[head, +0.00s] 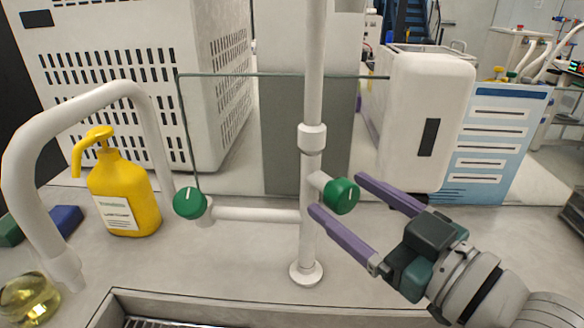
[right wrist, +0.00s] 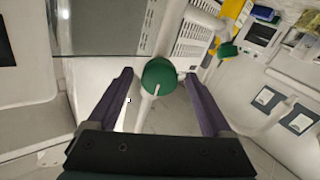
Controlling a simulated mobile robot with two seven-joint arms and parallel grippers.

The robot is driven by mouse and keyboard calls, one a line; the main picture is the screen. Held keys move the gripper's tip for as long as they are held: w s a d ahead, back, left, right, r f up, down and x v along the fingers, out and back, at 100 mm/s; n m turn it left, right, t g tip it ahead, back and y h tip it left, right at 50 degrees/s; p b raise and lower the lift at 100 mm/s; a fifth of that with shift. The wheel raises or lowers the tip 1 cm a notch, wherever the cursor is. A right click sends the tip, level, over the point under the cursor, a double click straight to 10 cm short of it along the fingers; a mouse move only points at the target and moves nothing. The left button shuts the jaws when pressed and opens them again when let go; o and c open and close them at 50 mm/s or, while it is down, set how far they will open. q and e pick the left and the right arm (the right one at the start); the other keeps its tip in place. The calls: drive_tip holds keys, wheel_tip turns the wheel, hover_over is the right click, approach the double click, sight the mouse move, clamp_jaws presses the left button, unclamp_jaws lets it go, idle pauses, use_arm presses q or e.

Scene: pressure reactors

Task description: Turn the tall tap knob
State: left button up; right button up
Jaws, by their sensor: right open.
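A white tall tap (head: 309,235) stands upright on the counter behind the sink. A round green knob (head: 341,196) with a white mark sits on a short stub at its right side. A second green knob (head: 190,203) is on the pipe's left branch. My right gripper (head: 337,194) is open, its purple fingers coming in from the lower right, one on each side of the right knob. In the right wrist view the same knob (right wrist: 159,76) shows between the fingertips, with a gap on both sides. My left gripper is not in view.
A yellow pump bottle (head: 123,195) and a curved white faucet (head: 22,150) stand at the left. The sink rim (head: 230,307) runs along the front. A white dispenser (head: 412,125) and a blue-white panel (head: 500,140) are behind my right gripper.

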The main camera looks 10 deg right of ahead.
drive_tip(key=shift+x, duration=1.1)
drive_tip(key=shift+c, duration=0.2)
clamp_jaws()
drive_tip(key=shift+n, duration=0.3)
drive_tip(key=n, duration=0.2)
drive_tip(key=shift+n, duration=2.2)
